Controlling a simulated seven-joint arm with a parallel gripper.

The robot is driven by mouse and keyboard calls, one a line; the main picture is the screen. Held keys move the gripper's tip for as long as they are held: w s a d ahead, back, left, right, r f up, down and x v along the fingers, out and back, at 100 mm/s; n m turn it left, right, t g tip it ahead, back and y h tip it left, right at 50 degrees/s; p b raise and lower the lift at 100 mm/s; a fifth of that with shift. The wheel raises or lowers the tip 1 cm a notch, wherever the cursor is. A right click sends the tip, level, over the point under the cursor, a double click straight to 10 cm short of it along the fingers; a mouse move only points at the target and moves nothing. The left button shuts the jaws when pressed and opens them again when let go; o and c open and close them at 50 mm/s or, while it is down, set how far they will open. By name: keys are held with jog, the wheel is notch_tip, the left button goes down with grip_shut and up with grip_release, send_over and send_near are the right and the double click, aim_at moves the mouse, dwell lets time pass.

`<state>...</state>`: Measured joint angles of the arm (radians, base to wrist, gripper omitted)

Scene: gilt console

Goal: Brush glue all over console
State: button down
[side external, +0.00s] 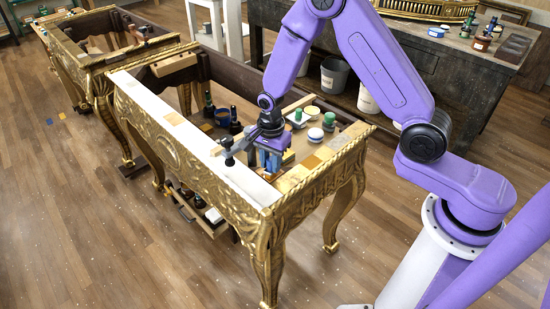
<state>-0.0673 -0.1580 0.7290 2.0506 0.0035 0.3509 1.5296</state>
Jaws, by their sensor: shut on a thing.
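The console (190,150) stands in the middle of the side external view, with a carved gilt front, curved gilt legs and an open top frame. Its front top rail carries a long white strip (245,178) broken by tan and gold patches. My gripper (264,141) is over the right part of the open frame, just behind that rail, and is shut on a dark brush-like tool (240,148). The tool slants down to the left, its rounded end close above the white strip. I cannot tell whether it touches. The fingertips are small and partly hidden.
Jars with green and white lids (314,113) and dark bottles (209,105) stand inside the frame. A second gilt frame (85,45) adjoins at the left. A dark workbench (440,65) with pots stands behind, with buckets (334,77) below. The wooden floor in front is clear.

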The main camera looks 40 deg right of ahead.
jog(key=shift+a, duration=1.25)
jog(key=shift+d, duration=2.9)
jog(key=shift+w+d, duration=0.1)
jog(key=shift+d, duration=0.05)
jog(key=shift+w, duration=0.5)
jog(key=shift+a, duration=3.15)
jog(key=shift+d, duration=3.15)
jog(key=shift+a, duration=3.2)
jog(key=shift+w+d, duration=0.1)
jog(key=shift+w, duration=0.4)
jog(key=shift+d, duration=3.1)
jog(key=shift+a, duration=3.05)
jog(key=shift+d, duration=3)
notch_tip(320, 180, up, 8)
jog(key=shift+f, duration=0.15)
